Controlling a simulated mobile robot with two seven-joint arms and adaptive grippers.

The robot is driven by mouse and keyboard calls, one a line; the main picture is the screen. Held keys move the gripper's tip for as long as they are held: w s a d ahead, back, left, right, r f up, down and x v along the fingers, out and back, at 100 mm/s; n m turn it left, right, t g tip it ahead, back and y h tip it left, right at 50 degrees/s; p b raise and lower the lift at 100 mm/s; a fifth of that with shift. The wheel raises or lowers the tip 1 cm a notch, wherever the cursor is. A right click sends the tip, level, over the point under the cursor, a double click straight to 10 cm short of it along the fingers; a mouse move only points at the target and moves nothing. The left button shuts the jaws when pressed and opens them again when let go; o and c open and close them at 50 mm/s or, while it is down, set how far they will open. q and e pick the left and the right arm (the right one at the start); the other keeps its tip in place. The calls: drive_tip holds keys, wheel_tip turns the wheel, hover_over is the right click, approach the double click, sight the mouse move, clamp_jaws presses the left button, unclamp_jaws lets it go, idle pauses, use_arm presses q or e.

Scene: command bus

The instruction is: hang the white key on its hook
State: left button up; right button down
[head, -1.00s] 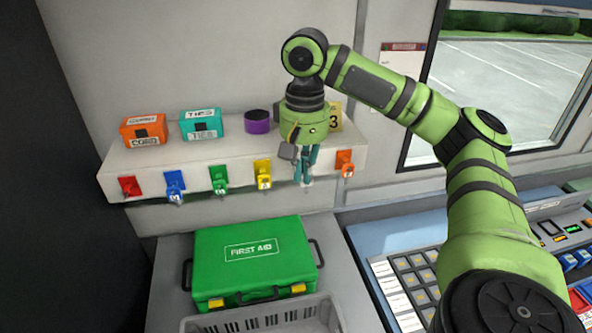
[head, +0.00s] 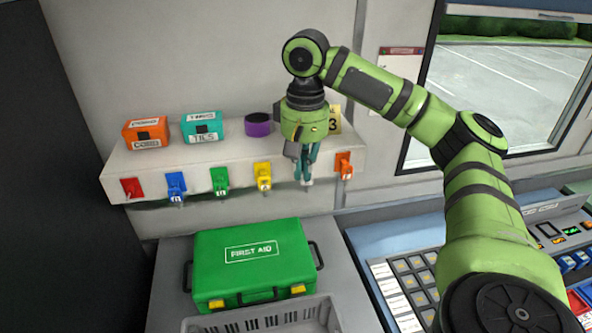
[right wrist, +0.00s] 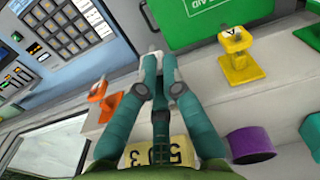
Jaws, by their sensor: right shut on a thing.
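My right gripper (head: 306,176) is in front of the shelf's front face, between the yellow and orange hooks, fingers pointing down. It is shut on the white key (head: 308,182); only a small pale part shows at the fingertips. In the right wrist view the fingertips (right wrist: 158,82) close together on it, and a pale bit of the key (right wrist: 153,53) sticks out past them. The white key's hook is hidden behind the gripper, so I cannot tell whether key and hook touch. My left gripper is not in view.
Red (head: 132,188), blue (head: 176,186), green (head: 220,180), yellow (head: 263,175) and orange (head: 344,164) key hooks line the shelf (head: 200,160). Boxes and a purple cup (head: 258,124) stand on top. A green first aid case (head: 255,262) and a grey basket (head: 265,318) lie below.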

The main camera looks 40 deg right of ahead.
sight(315, 164)
drive_tip(key=shift+d+r+h, duration=0.1)
drive_tip(key=shift+d+h, duration=0.2)
drive_tip(key=shift+d, duration=0.6)
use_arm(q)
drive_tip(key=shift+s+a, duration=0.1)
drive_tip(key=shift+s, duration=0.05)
use_arm(e)
drive_tip(key=shift+s+f+n+t+h, duration=0.1)
drive_tip(key=shift+f+n+t+h, duration=0.2)
drive_tip(key=shift+n+t, duration=0.2)
drive_tip(key=c, duration=1.3)
unclamp_jaws()
drive_tip(key=shift+f, duration=0.15)
drive_tip(key=shift+w+d+f, duration=0.2)
drive_tip(key=shift+d+f, duration=0.05)
drive_tip(key=shift+d, duration=0.3)
drive_tip(key=shift+w+d+f, duration=0.2)
drive_tip(key=shift+d, duration=0.3)
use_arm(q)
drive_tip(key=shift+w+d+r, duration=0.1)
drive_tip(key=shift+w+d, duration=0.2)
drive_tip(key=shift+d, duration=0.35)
use_arm(e)
drive_tip(key=shift+w, duration=0.1)
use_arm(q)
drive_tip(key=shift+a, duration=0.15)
